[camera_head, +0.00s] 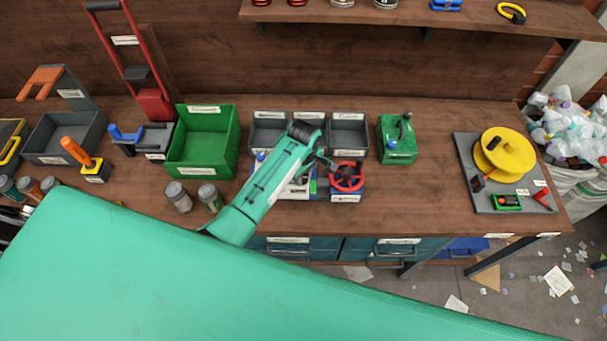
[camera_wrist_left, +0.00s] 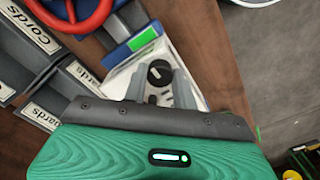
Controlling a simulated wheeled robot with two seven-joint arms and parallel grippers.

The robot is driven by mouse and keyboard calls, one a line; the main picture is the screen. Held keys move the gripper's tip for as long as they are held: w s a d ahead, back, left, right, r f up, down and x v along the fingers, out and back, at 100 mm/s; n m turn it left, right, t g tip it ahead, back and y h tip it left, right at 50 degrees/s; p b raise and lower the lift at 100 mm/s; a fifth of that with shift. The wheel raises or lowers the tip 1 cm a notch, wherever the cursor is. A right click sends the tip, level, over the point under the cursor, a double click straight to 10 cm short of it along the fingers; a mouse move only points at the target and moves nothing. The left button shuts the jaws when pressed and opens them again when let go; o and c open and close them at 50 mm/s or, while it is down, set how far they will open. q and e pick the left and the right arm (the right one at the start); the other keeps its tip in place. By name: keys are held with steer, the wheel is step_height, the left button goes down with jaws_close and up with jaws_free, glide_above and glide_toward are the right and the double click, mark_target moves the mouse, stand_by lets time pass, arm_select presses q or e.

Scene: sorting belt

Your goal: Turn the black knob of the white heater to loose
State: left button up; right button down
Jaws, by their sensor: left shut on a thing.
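The white heater (camera_head: 297,191) sits near the front edge of the wooden bench, largely hidden by my left arm in the head view. In the left wrist view the heater (camera_wrist_left: 122,75) lies ahead of the fingers, and its round black knob (camera_wrist_left: 159,71) with a white mark shows between them. My left gripper (camera_wrist_left: 161,82) is shut on the black knob, one finger on each side. The knob is hidden in the head view. My right gripper is not in view.
A red valve wheel (camera_head: 347,177) stands close right of the heater. A green bin (camera_head: 232,150), grey bins (camera_head: 348,146) and a green box (camera_head: 397,150) stand behind. Two jars (camera_head: 179,197) are to the left. The bench right of the wheel is clear up to a yellow reel (camera_head: 505,154).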

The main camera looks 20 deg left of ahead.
arm_select(q)
steer(key=n, duration=0.6)
steer(key=shift+n, duration=0.3)
stand_by(0.4)
steer(key=o, duration=1)
